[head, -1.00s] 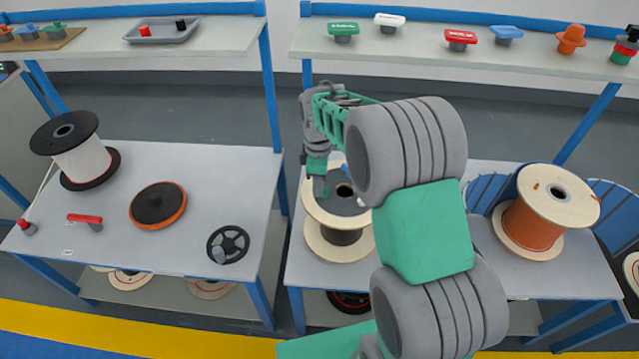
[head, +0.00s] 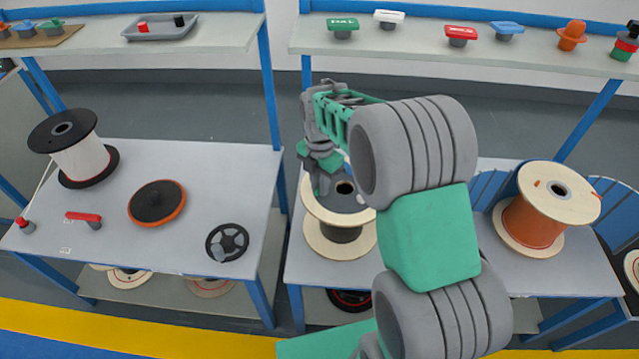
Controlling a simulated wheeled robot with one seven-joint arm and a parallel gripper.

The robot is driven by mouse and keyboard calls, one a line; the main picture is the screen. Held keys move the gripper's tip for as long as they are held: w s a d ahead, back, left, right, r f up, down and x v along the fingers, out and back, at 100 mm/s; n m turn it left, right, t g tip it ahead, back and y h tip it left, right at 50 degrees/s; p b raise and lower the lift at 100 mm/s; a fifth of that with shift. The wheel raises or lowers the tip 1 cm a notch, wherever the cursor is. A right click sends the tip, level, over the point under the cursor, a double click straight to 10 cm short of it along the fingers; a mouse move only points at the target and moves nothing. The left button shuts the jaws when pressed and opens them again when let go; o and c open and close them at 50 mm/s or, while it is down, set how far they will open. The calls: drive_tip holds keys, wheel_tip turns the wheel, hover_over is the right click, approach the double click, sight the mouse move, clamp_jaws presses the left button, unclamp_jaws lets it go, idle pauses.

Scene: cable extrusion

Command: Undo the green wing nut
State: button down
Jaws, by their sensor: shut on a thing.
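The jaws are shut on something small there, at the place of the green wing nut. The fingers and wrist hide it, so I cannot make out its shape or tilt. A small green knob-like piece (head: 51,28) sits on a brown board on the upper left shelf, away from my gripper.
An orange-wound reel (head: 533,225) stands to the right on the same table. The left table holds a black-and-white reel (head: 80,155), an orange-rimmed disc (head: 157,204), a red handle (head: 84,218) and a black handwheel (head: 227,242). Coloured knobs line the right shelf (head: 420,50).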

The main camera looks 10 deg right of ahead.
drive_tip(key=n, duration=0.3)
drive_tip(key=shift+s+d+n, duration=0.15)
drive_tip(key=shift+n, duration=0.15)
drive_tip(key=shift+s+d+n, duration=0.1)
drive_tip(key=shift+d+n, duration=0.1)
drive_tip(key=shift+n, duration=1.6)
drive_tip(key=c, duration=1.5)
unclamp_jaws()
drive_tip(key=shift+r, duration=0.1)
wheel_tip(320, 180, up, 8)
drive_tip(key=shift+f+b, duration=0.15)
drive_tip(key=shift+b, duration=0.25)
